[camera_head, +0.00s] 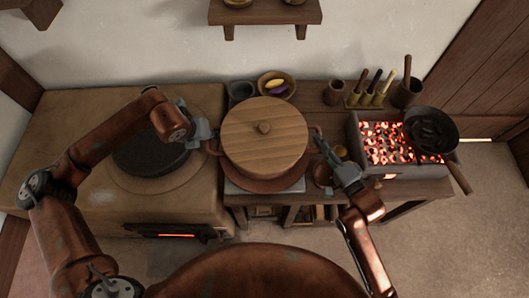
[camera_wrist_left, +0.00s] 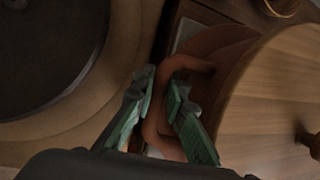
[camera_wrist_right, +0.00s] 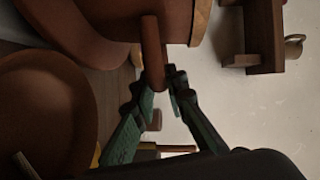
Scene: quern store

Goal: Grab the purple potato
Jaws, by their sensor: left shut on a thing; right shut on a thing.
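A small purple thing, likely the purple potato (camera_head: 278,91), lies beside a yellow one in a bowl (camera_head: 262,79) behind the pot in the head view. Both grippers are away from it. My left gripper (camera_head: 209,136) is shut on the left handle of a brown pot (camera_head: 264,184) with a round wooden lid (camera_head: 262,145); the left wrist view shows this handle (camera_wrist_left: 152,130) between the fingers. My right gripper (camera_head: 322,144) is shut on the pot's right handle (camera_wrist_right: 152,55), between its fingers in the right wrist view.
A clay stove with a dark round plate (camera_head: 150,151) is at the left. Glowing coals (camera_head: 386,143) with a black pan (camera_head: 431,129) are at the right. A grey cup (camera_head: 241,92) stands beside the bowl, and tools in holders (camera_head: 371,98) stand along the wall. A shelf (camera_head: 265,13) is above.

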